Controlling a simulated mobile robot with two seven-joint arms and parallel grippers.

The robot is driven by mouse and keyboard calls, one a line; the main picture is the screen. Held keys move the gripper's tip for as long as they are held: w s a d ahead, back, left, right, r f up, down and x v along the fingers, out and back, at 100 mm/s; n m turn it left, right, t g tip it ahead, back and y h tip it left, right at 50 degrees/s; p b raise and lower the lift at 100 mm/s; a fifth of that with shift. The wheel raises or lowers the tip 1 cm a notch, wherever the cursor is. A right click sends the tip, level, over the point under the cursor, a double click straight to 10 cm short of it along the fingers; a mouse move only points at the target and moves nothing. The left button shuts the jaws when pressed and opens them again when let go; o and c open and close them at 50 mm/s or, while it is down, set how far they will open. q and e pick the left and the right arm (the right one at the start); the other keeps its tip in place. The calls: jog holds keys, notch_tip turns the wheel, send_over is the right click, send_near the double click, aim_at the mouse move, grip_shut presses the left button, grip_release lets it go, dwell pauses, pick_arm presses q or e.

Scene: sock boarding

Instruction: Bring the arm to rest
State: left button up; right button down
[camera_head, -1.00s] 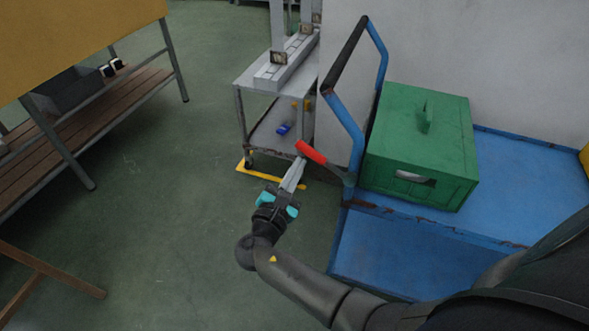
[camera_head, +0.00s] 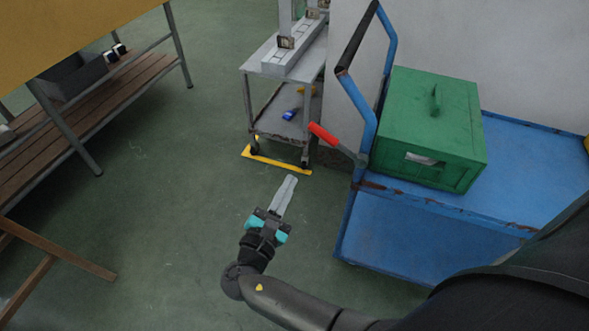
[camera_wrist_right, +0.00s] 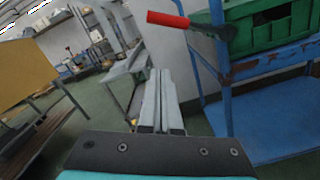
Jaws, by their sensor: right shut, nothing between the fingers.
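My right gripper (camera_head: 284,196) is in the lower middle of the head view, over the open green floor, with its long grey fingers together and nothing between them. In the right wrist view the gripper's fingers (camera_wrist_right: 160,98) lie side by side and point away from the camera. The gripper is apart from everything around it. My left gripper does not show in either view.
A blue cart (camera_head: 400,247) with a green box (camera_head: 425,125) and a red-handled lever (camera_head: 325,134) stands to the right. A grey wheeled stand (camera_head: 258,66) is ahead. A wooden-shelved bench (camera_head: 95,112) is at left. Floor between is clear.

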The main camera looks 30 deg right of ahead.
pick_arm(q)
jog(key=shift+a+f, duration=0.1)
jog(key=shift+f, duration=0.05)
pick_arm(e)
jog(key=shift+s+a, duration=0.25)
jog(key=shift+a, duration=0.05)
jog(key=s+d+f+m+g+y+p, duration=0.1)
jog(key=s+d+f+m+g+y, duration=0.3)
jog(key=f, duration=0.7)
jog(key=s+a+f+n+g+y+p, duration=0.1)
jog(key=s+f+g+y+p, duration=0.15)
jog(key=s+f, duration=0.6)
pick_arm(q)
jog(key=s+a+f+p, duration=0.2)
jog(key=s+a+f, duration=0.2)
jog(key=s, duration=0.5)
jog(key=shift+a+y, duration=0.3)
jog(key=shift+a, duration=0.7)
pick_arm(e)
jog(key=s+f+m+g+y, duration=0.1)
jog(key=s+f+m+y, duration=0.2)
jog(key=s+f+m, duration=0.3)
jog(key=s+d+f+m+g+y, duration=0.1)
jog(key=s+f+m+y, duration=0.3)
jog(key=s+m, duration=0.5)
notch_tip(320, 180, down, 2)
jog(key=shift+s+d+f+m+g, duration=0.1)
jog(key=shift+s+d+m+g, duration=0.2)
jog(key=shift+s, duration=0.85)
